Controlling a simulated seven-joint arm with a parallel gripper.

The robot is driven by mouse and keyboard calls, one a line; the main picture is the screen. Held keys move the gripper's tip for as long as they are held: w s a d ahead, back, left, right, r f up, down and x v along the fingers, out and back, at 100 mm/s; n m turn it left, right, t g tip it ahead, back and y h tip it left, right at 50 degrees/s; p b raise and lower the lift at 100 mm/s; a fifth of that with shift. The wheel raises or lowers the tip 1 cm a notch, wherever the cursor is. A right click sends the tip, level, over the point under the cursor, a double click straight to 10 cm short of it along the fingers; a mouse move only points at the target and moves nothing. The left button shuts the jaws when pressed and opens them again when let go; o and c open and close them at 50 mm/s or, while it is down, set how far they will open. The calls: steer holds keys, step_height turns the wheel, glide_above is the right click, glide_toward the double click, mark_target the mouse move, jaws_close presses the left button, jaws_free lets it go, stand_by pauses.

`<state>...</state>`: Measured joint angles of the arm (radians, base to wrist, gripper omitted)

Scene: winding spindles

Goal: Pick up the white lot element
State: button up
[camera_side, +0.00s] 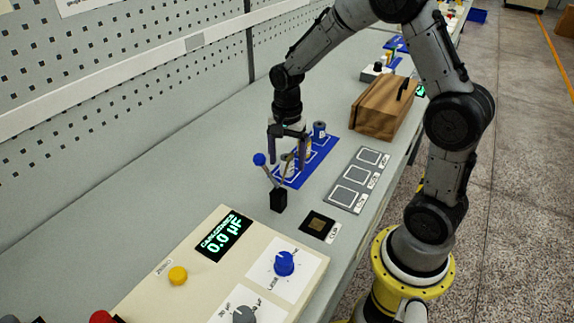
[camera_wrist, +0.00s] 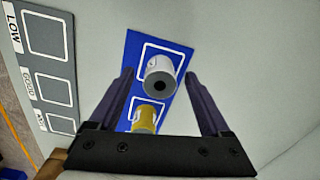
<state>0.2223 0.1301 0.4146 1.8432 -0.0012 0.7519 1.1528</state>
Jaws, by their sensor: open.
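The white lot element (camera_wrist: 160,75), a short cylinder with a dark hole in its end, stands on a white-outlined square of the blue mat (camera_wrist: 131,62) in the wrist view. A yellow element (camera_wrist: 145,117) is on the neighbouring square, nearer the gripper body in that view. My gripper (camera_wrist: 160,76) is open, with one finger on each side of the white element in the picture. No contact is visible. In the side view my gripper (camera_side: 287,160) points down over the blue mat (camera_side: 322,148), and its fingers and a lever largely hide the white element.
A blue-grey element (camera_side: 319,129) stands at the mat's far end. A blue-knobbed lever (camera_side: 260,160) on a black base (camera_side: 278,200) is close in front of the fingers.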

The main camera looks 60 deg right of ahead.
jaws_close()
stand_by(0.3)
steer(key=shift+r, duration=0.15)
